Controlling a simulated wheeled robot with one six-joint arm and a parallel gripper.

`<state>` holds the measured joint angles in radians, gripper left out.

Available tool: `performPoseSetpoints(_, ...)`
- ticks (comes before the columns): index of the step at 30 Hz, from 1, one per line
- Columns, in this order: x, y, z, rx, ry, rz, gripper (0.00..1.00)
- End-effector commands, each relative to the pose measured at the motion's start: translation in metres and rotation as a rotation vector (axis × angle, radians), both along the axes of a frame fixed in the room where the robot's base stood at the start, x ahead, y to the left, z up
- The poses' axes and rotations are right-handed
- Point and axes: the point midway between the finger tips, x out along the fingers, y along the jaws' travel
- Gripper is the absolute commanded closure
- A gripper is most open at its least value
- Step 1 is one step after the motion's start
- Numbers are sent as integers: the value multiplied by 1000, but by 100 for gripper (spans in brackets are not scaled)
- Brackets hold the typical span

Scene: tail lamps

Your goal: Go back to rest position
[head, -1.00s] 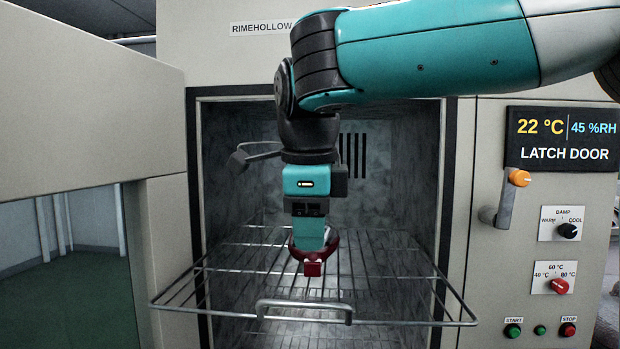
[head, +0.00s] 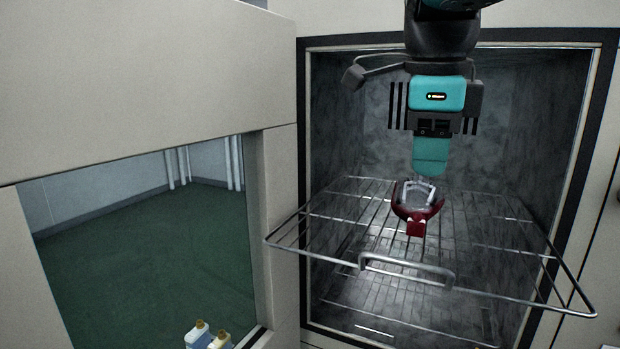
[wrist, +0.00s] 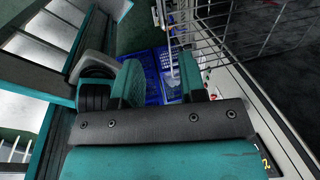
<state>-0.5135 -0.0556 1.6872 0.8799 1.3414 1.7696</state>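A red tail lamp (head: 416,212) with a clear, pale inner part lies on the wire rack (head: 405,269) that is pulled partly out of the open chamber. My gripper (head: 432,165) hangs pointing down just above and behind the lamp, and a small gap seems to show between its tip and the lamp. In the wrist view, my gripper's two teal fingers (wrist: 160,78) stand apart with nothing between them. The lamp cannot be made out in the wrist view.
The chamber door (head: 140,85) stands open at the left, with a window onto green floor. Two bottles (head: 207,338) show at the bottom. Blue crates (wrist: 152,72) lie below in the wrist view. The rack's front handle (head: 407,270) juts forward.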

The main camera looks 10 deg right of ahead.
Motion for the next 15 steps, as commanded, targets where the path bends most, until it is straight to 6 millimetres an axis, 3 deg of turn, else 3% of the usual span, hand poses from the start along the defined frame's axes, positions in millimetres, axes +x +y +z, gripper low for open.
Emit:
performPoseSetpoints(4,-1,-7,-30,-75,31,321,62)
performPoseSetpoints(8,-12,-7,-83,-161,83,915,62)
performPoseSetpoints(11,-33,3,-129,-183,95,1435,62)
performPoseSetpoints(15,-78,28,-183,-152,12,2070,62)
